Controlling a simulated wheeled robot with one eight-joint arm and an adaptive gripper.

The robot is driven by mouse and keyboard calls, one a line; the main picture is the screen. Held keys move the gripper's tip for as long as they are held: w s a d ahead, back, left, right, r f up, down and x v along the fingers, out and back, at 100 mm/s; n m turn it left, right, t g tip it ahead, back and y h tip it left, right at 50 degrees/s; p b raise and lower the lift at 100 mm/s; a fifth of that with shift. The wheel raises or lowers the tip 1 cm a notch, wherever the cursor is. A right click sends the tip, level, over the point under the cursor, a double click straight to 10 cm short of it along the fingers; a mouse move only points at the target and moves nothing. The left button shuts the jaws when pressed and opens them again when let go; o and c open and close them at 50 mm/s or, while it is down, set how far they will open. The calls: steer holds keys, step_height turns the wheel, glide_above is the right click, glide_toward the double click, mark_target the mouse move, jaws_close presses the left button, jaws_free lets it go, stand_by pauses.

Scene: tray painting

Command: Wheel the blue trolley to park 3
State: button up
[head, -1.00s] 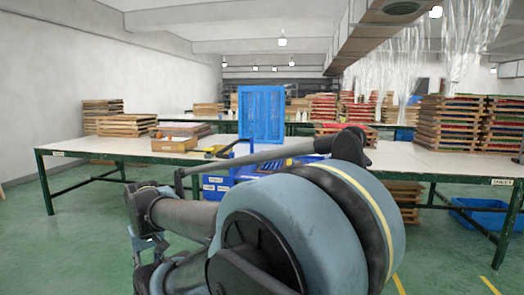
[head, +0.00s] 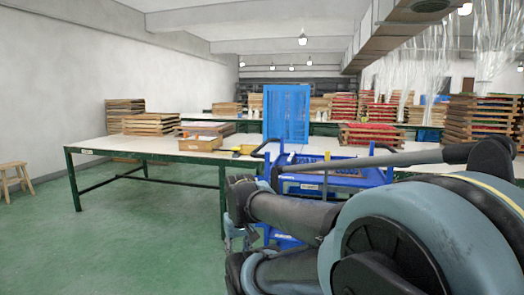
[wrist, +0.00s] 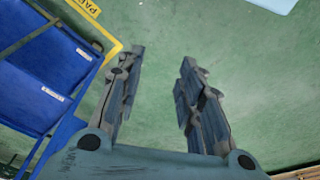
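The blue trolley (head: 375,177) stands at the near side of the long table, partly hidden behind my arm. It carries blue bins and has a dark handle at its left end. In the wrist view its blue side with white labels (wrist: 50,93) fills the left edge. My gripper (wrist: 158,65) points down with its fingers apart and only green floor between them. The trolley is left of the fingers there, and I see no hold on it. In the head view the gripper (head: 232,240) is small, low and left of the trolley. A yellow floor marking (wrist: 92,6) shows cut-off lettering; park 3 cannot be identified.
The long table (head: 130,147) with green legs runs behind the trolley, bearing stacks of wooden trays (head: 150,124). A blue frame (head: 287,112) stands upright behind the trolley. A wooden stool (head: 15,176) is at far left. The green floor at front left is clear.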

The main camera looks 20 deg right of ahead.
steer(key=w+d+r+h, duration=0.3)
steer(key=w+d+r, duration=0.3)
steer(key=w, duration=0.4)
steer(key=w+d+r+h, duration=0.2)
steer(key=w+d+r, duration=0.1)
steer(key=w+r, duration=0.55)
steer(key=w+d+r+h, duration=0.3)
steer(key=w+d+r, duration=0.2)
steer(key=w, duration=0.6)
steer(key=t+h, duration=0.1)
steer(key=h, duration=0.7)
glide_toward(262, 146)
steer(key=w+a, duration=0.2)
steer(key=a, duration=0.4)
steer(key=shift+n, duration=0.3)
steer(key=x, duration=1.7)
steer(key=shift+s+d, duration=0.15)
